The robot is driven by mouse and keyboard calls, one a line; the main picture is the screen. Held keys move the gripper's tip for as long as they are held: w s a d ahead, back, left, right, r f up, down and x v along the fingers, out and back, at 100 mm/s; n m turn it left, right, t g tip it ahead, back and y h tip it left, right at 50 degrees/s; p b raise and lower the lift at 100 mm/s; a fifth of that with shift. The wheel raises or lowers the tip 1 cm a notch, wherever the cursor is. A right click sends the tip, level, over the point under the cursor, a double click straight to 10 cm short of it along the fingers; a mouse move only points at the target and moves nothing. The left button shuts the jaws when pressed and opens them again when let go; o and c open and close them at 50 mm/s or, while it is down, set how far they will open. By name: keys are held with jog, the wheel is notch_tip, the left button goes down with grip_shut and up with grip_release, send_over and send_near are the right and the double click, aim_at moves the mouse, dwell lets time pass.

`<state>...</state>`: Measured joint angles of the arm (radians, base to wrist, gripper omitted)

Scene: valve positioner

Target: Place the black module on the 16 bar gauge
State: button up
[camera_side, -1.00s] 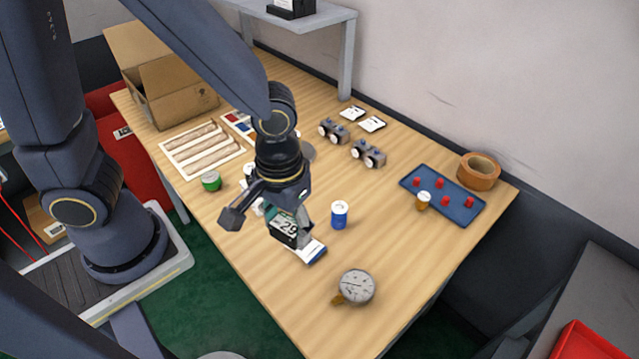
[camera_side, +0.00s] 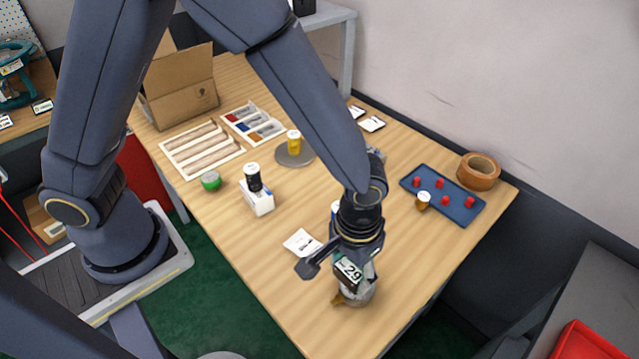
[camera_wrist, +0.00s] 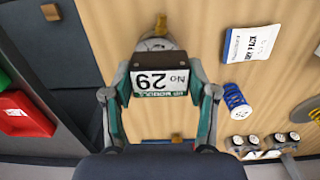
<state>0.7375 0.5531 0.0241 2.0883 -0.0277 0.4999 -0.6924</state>
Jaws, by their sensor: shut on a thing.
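My gripper (camera_side: 352,268) is shut on the black module (camera_side: 348,273), whose white label reads 29. In the wrist view the black module (camera_wrist: 160,62) sits between both fingers, its label facing the camera. The gauge (camera_side: 361,294), round and silver with a brass stem, is at the table's front right. The module is over it and hides most of its dial, so its reading range cannot be read. In the wrist view the gauge (camera_wrist: 157,43) shows just beyond the module. I cannot tell whether module and gauge touch.
A white dry pack sachet (camera_side: 302,243) lies left of my gripper. A blue and white cylinder (camera_wrist: 237,101) stands close behind it. A blue tray (camera_side: 445,204) with red pieces and a tape roll (camera_side: 478,171) are at right. The table's front edge is near.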

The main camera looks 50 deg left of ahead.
aim_at(355, 280)
jog(key=shift+w+d+f, duration=0.15)
jog(key=shift+w+f, duration=0.1)
jog(key=shift+w+d+f, duration=0.1)
jog(key=shift+w+f, duration=0.1)
jog(key=shift+f, duration=1.6)
jog(key=shift+f, duration=0.2)
jog(key=o, duration=1.2)
jog(key=shift+o, duration=0.2)
jog(key=shift+r, duration=0.1)
